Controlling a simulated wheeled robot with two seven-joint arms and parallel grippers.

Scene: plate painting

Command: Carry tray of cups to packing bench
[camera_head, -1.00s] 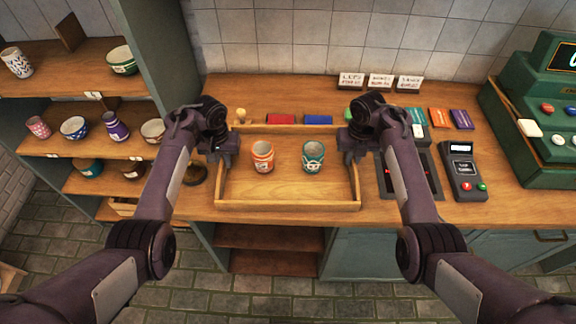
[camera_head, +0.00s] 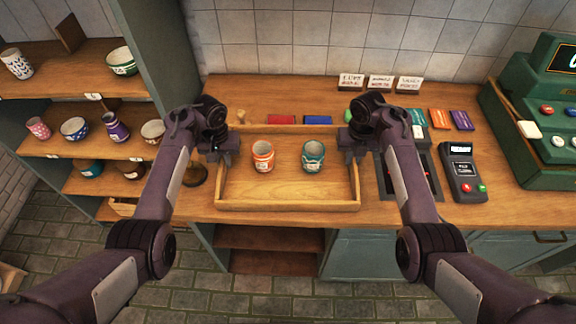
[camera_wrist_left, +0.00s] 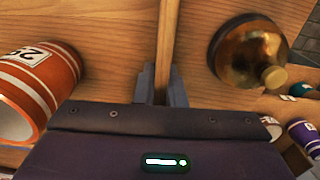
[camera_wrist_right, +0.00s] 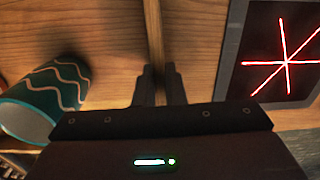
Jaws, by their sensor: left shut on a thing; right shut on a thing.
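The wooden tray (camera_head: 288,205) is at the front of the wooden counter in the head view. An orange-striped cup (camera_head: 263,156) and a teal cup with a white wave pattern (camera_head: 313,156) stand upright and apart in it. My left gripper (camera_head: 222,156) is shut on the tray's left wall, which also shows between its fingers in the left wrist view (camera_wrist_left: 168,45). My right gripper (camera_head: 355,154) is shut on the tray's right wall, seen in the right wrist view (camera_wrist_right: 153,35). I cannot tell whether the tray touches the counter.
A scanner with red lines (camera_wrist_right: 288,50) and a card terminal (camera_head: 462,172) lie right of the tray. A green cash register (camera_head: 540,110) stands further right. A brass bell (camera_wrist_left: 248,50) is left of the tray. Shelves with pottery (camera_head: 80,145) stand at the left.

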